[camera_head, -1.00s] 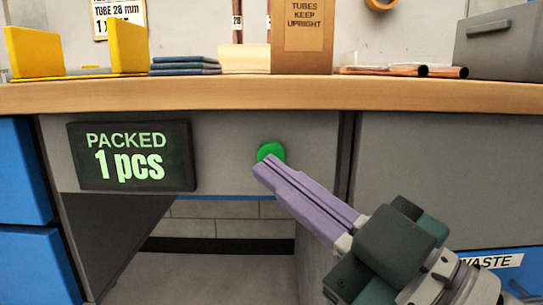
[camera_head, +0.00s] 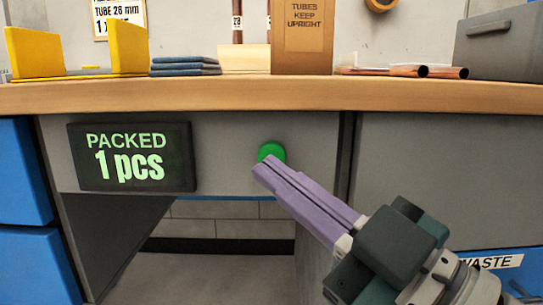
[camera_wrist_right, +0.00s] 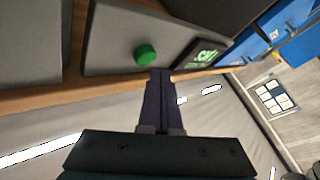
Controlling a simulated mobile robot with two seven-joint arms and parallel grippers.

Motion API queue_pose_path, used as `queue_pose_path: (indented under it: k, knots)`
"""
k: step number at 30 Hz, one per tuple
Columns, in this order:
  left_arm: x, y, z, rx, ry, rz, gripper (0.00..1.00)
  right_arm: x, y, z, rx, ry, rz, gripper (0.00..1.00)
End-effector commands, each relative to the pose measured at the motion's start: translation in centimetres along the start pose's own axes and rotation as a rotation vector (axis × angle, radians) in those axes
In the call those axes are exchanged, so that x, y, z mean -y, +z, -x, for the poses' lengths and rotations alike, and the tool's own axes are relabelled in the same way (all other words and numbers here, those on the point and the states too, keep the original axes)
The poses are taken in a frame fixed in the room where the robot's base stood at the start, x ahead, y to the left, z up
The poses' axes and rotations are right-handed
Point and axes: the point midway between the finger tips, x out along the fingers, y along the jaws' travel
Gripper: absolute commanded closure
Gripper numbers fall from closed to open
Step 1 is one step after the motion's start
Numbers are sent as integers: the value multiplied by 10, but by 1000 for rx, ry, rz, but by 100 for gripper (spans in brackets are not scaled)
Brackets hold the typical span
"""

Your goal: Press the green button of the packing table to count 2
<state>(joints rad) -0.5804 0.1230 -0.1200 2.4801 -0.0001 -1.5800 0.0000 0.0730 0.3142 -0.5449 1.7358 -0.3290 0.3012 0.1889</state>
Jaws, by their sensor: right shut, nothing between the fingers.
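The green button (camera_head: 270,151) sits on the grey front panel of the packing table (camera_head: 230,97), below the tabletop edge. It also shows in the right wrist view (camera_wrist_right: 146,55). The display (camera_head: 132,157) left of it reads "PACKED 1 pcs". My right gripper (camera_head: 262,168) is shut and empty, its purple fingertips at the lower edge of the button in the head view. In the right wrist view the fingertips (camera_wrist_right: 161,72) are just beside the button; I cannot tell whether they touch it. My left gripper is not in view.
On the tabletop are yellow holders (camera_head: 128,47), folded blue cloths (camera_head: 185,66), a cardboard box (camera_head: 302,38), copper tubes (camera_head: 400,71) and a grey bin (camera_head: 503,42). Blue drawers (camera_head: 22,175) stand at the left. A "WASTE" label (camera_head: 490,262) shows at lower right.

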Motion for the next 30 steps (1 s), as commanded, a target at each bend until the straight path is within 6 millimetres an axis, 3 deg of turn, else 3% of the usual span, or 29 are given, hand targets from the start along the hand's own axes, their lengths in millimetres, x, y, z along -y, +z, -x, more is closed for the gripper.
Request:
queue_pose_path:
  k: [30]
  knots:
    - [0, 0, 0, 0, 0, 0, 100, -4, 4, -6, 0, 0, 0, 100]
